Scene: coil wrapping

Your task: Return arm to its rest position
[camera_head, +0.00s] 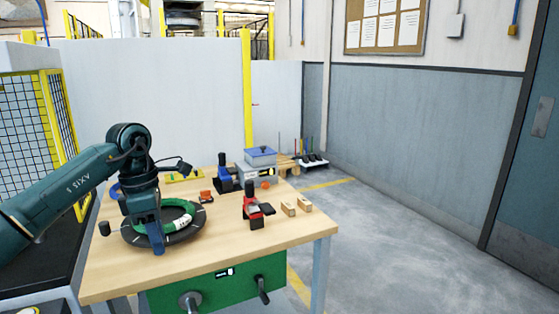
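My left arm comes in from the left, and its dark teal gripper (155,236) points down at the left part of the coil. The coil (188,230) lies flat on the wooden workbench (222,255); it looks like a black ring with a green ring on or inside it, with light marks. The gripper covers part of the coil. A blue upright piece shows at the gripper's lower end, in front of the coil. I cannot tell whether the fingers are open, shut or touching the coil. My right gripper is not in view.
On the bench stand a red-and-black tool (252,205), a blue-and-black tool (223,176), a grey box with a blue lid (260,160) and wooden blocks (289,208). A small black cylinder (104,228) stands left of the coil. A yellow-framed mesh fence (52,120) is at left. The floor at right is clear.

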